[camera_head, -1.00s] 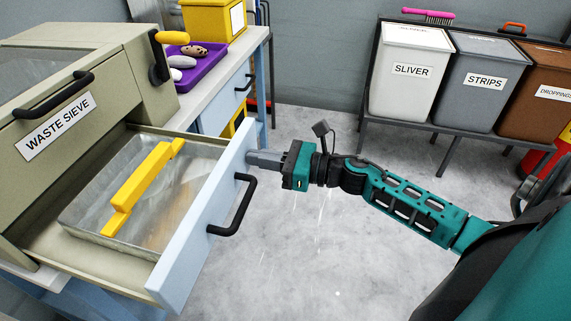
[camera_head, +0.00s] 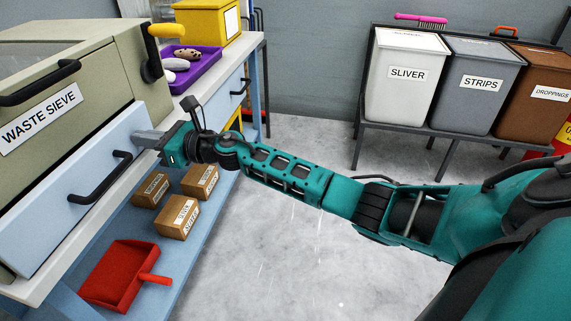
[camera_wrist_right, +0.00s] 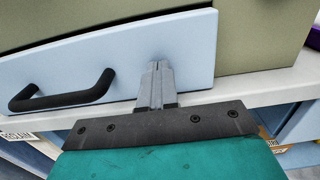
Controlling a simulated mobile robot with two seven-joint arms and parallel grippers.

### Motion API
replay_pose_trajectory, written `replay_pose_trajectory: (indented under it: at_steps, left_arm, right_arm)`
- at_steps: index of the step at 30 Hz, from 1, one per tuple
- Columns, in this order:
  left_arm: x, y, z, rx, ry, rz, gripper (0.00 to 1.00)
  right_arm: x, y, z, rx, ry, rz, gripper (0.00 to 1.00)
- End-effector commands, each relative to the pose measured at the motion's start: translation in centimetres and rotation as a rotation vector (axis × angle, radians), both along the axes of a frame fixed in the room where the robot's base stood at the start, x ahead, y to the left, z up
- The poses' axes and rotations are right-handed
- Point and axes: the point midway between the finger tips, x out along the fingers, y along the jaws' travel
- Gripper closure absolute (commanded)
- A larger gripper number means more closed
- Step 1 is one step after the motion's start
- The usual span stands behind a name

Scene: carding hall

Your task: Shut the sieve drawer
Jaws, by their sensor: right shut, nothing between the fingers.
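The sieve drawer (camera_head: 68,208) has a light blue front with a black bar handle (camera_head: 100,178). Its front now sits against the olive machine body labelled WASTE SIEVE (camera_head: 40,118), and its inside is hidden. My right gripper (camera_head: 140,136) is shut and empty, its fingertips at the drawer front's right end, beyond the handle. In the right wrist view the shut fingers (camera_wrist_right: 157,75) reach the drawer front (camera_wrist_right: 190,50), right of the handle (camera_wrist_right: 65,98). I cannot tell whether a thin gap remains. My left gripper is not in view.
Below the worktop, a shelf holds several cardboard boxes (camera_head: 177,218) and a red dustpan (camera_head: 115,275). A purple tray (camera_head: 205,72) and a yellow bin (camera_head: 208,20) stand at the back. Bins on a rack (camera_head: 408,75) stand at right. The floor between is clear.

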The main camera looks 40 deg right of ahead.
Motion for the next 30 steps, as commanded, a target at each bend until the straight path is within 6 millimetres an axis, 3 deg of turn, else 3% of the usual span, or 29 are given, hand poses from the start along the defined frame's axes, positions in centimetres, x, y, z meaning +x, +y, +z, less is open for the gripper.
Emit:
replay_pose_trajectory:
  at_steps: [9, 30]
  left_arm:
    - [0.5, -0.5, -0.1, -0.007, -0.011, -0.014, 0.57]
    - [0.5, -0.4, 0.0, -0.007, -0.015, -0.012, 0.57]
  right_arm:
    - [1.9, 1.6, 0.0, 0.001, 0.000, -0.001, 1.00]
    - [2.2, 1.7, 0.5, 0.006, -0.008, -0.003, 1.00]
